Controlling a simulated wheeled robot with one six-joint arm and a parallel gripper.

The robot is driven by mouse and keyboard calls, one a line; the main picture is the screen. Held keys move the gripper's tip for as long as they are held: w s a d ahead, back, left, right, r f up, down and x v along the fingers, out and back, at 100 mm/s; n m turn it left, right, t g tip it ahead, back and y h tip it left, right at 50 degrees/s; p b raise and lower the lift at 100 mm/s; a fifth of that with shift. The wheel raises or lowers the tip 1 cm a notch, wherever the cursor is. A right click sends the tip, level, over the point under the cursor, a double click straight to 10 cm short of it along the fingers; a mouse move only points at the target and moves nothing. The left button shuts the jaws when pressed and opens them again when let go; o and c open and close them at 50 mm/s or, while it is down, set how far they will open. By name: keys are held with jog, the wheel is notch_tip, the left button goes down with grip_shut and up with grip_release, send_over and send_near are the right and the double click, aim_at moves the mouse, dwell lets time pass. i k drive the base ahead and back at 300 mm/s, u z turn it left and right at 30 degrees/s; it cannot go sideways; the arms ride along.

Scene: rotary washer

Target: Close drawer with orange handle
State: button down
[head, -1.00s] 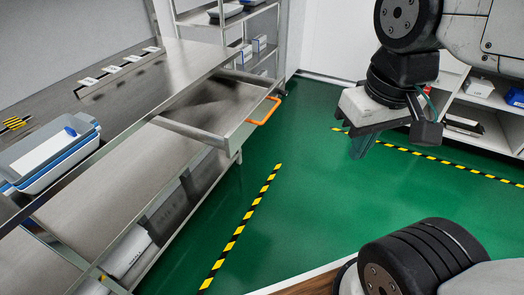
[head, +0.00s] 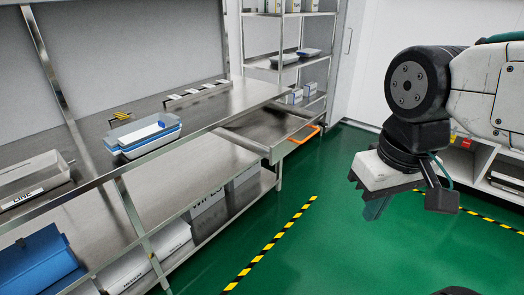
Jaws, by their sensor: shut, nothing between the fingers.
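The drawer (head: 258,141) is a metal drawer under the far right end of the steel workbench (head: 240,97). It stands pulled out over the floor and looks empty inside. Its orange handle (head: 304,134) is on the front face. My gripper (head: 405,204) hangs in the air to the right of the drawer and nearer to the camera, well apart from the handle. Its fingers point down and are shut, with nothing held. The drawer and handle are not hidden by my arm.
Blue and white trays (head: 143,135) and a bin (head: 35,178) stand on the bench. Boxes fill its lower shelf. White shelving (head: 490,170) is at the right. Green floor (head: 335,235) with striped tape (head: 270,243) is open between them.

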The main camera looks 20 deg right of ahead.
aim_at(271, 131)
jog(key=u, duration=0.4)
jog(key=i, duration=1.25)
jog(key=z, duration=0.5)
